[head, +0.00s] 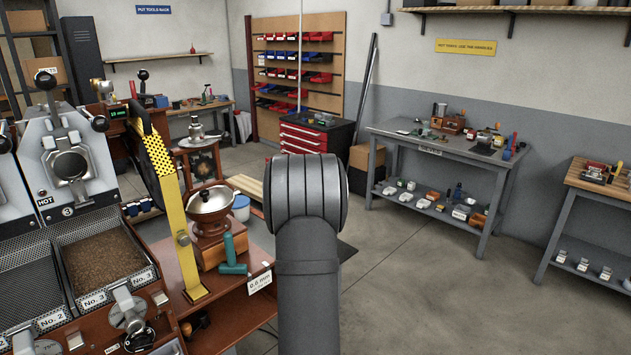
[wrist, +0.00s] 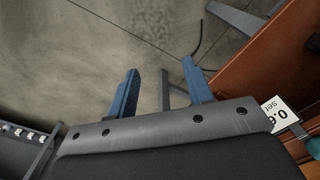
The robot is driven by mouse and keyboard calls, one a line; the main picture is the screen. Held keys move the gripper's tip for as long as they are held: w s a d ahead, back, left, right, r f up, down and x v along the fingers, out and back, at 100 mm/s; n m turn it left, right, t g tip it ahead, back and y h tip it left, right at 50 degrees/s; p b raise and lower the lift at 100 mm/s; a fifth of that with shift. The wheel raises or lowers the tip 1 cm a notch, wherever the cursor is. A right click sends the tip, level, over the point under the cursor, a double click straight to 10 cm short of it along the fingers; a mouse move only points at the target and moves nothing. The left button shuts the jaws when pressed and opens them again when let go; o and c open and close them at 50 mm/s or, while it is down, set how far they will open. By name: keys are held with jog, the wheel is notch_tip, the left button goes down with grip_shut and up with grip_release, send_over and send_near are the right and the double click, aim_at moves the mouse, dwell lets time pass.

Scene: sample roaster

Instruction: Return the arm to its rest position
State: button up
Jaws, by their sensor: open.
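My gripper shows in the wrist view (wrist: 160,68), with its two blue fingers spread apart. Nothing is between them; the grey floor and part of a grey frame show beyond. The wooden bench edge (wrist: 248,60) is to the right of the fingers, apart from them. In the head view, my dark grey arm stands upright in the middle, and my gripper is hidden.
Left of my arm are the sample roaster with its bean tray (head: 103,257), a yellow post (head: 178,232), a grinder (head: 211,206) and a teal-handled tool (head: 233,256). Grey workbench (head: 435,150) stands back right. Floor (head: 440,290) right of my arm is clear.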

jog(key=shift+w+a+r, duration=0.4)
jog(key=shift+r, duration=0.15)
jog(key=shift+w+a+r, duration=0.35)
jog(key=shift+r, duration=0.15)
jog(key=o, duration=1.2)
jog(key=shift+c, duration=0.2)
jog(key=s+a+r+n+t+y, duration=0.1)
jog(key=s+a+r+n+t, duration=0.2)
jog(key=s+a+r, duration=0.3)
jog(key=s+a+r+n+t+y, duration=0.2)
jog(key=s+a+r+t, duration=0.25)
jog(key=a, duration=0.45)
jog(key=s+a+r+n+t+y, duration=0.1)
jog(key=s+a+r+n+y, duration=0.25)
jog(key=s, duration=0.65)
jog(key=s+a+r+n+t+y, duration=0.1)
jog(key=s+a+r+n+y, duration=0.2)
jog(key=s, duration=0.7)
jog(key=w+a+f+m+y, duration=0.1)
jog(key=w+a+f, duration=0.2)
jog(key=w+a, duration=0.3)
jog(key=shift+m+g, duration=0.25)
